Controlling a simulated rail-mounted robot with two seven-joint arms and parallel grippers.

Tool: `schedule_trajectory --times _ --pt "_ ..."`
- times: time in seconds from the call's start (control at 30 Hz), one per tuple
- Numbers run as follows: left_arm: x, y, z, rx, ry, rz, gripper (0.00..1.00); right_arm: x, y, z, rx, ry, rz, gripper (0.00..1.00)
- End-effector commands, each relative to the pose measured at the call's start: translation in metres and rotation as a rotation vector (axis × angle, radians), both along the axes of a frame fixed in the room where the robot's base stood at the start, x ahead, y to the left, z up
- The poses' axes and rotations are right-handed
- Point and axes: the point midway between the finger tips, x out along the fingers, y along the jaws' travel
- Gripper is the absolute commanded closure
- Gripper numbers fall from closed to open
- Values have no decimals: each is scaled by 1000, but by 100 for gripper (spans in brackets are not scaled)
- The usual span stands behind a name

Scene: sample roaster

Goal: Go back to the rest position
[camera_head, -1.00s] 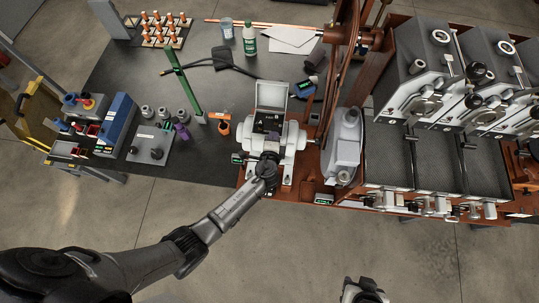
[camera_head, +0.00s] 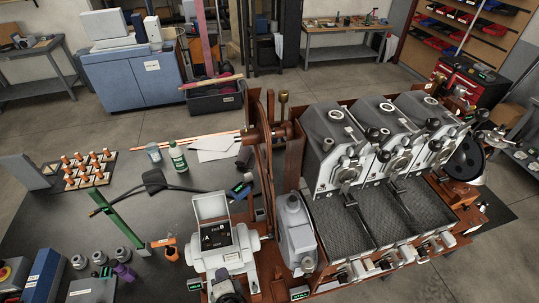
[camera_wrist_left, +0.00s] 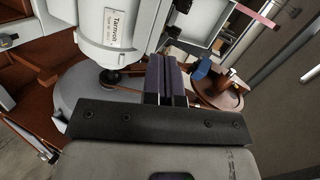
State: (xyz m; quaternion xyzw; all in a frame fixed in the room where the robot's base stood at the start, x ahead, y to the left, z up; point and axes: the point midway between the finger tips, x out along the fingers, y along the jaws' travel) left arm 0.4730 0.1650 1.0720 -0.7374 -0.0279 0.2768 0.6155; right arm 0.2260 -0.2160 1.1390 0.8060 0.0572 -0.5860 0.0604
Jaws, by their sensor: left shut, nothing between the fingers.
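My left gripper (camera_head: 226,284) is at the bottom edge of the head view, in front of the white machine (camera_head: 233,252) with the open lid. Only a dark part of it shows there. In the left wrist view its two dark fingers (camera_wrist_left: 167,78) are pressed together with nothing between them. My right gripper is not in the head view.
The three-unit roaster (camera_head: 375,150) stands right of the white machine. Open floor (camera_head: 300,85) lies behind.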

Motion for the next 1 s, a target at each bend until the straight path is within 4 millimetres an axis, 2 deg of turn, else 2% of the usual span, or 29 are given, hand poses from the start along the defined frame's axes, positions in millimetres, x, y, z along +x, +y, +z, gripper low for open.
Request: schedule_trajectory --times 0.07,0.13,0.27,0.37,0.5,0.6,0.67,0.8,1.0 --pt "-10 8 -4 -137 46 129 100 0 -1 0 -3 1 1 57" --pt "-19 12 3 -300 77 248 100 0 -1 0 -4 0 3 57" --pt "-34 16 32 -613 140 424 100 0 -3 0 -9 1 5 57" --pt "-60 16 61 -837 222 501 100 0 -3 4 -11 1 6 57" --pt "-115 18 103 -1049 353 511 100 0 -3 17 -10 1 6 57" --pt "-154 25 131 -1120 391 481 100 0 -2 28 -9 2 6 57" --pt "-173 34 138 -1119 397 489 100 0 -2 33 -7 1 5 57" --pt "-208 49 131 -1074 446 547 100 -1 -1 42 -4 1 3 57" --pt "-241 53 119 -1040 516 592 100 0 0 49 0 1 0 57"
